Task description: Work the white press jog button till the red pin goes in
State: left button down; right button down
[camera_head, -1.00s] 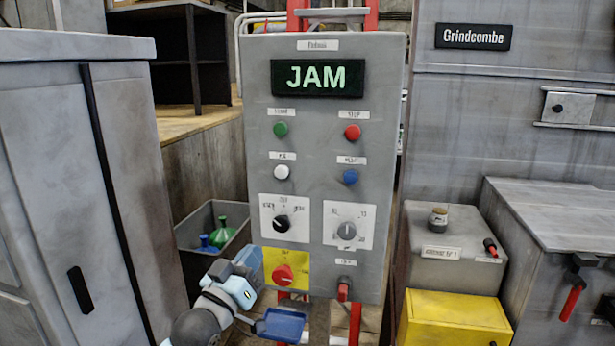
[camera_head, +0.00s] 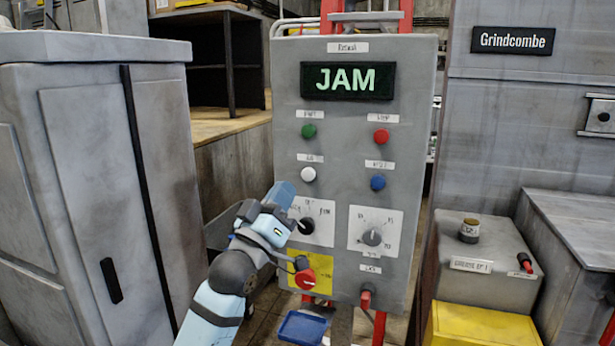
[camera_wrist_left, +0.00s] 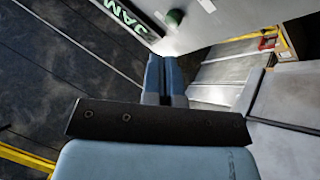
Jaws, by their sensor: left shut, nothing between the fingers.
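The white button (camera_head: 308,175) sits on the grey control panel (camera_head: 290,110), below the green button. The label above it is too blurred to read. My left gripper (camera_head: 281,194) is shut and empty, in front of the panel, a little below and left of the white button and apart from it. In the left wrist view its closed fingers (camera_wrist_left: 163,80) point toward the panel, with the green button (camera_wrist_left: 174,20) beyond them. I cannot tell which red part is the red pin; a red-ended part (camera_head: 366,298) sits at the panel's lower right. My right gripper is not in view.
The display (camera_head: 347,80) reads JAM. A red button (camera_head: 381,136), a blue button (camera_head: 377,183), two dials and a red knob (camera_head: 305,278) on a yellow plate share the panel. A grey cabinet (camera_head: 80,150) stands left; a yellow box (camera_head: 480,326) stands lower right.

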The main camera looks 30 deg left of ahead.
pick_arm(q)
jog(key=w+a, duration=0.1)
jog(key=w, duration=0.6)
jog(key=shift+w+a, duration=0.4)
jog(key=shift+w, duration=0.1)
dwell(1.6)
jog(key=shift+w+a, duration=0.1)
jog(key=shift+w, duration=0.2)
jog(key=shift+w+a, duration=0.15)
jog(key=shift+w, duration=0.3)
dwell(0.7)
jog(key=shift+s, duration=0.1)
dwell(1.9)
jog(key=shift+s+d, duration=0.25)
jog(key=shift+s, duration=0.55)
jog(key=shift+s+d+p, duration=0.2)
jog(key=shift+s, duration=0.6)
jog(key=shift+s+d+p, duration=0.15)
jog(key=shift+s+p, duration=0.1)
jog(key=shift+s, duration=0.55)
jog(key=shift+s+d+p, duration=0.2)
jog(key=shift+s, duration=0.6)
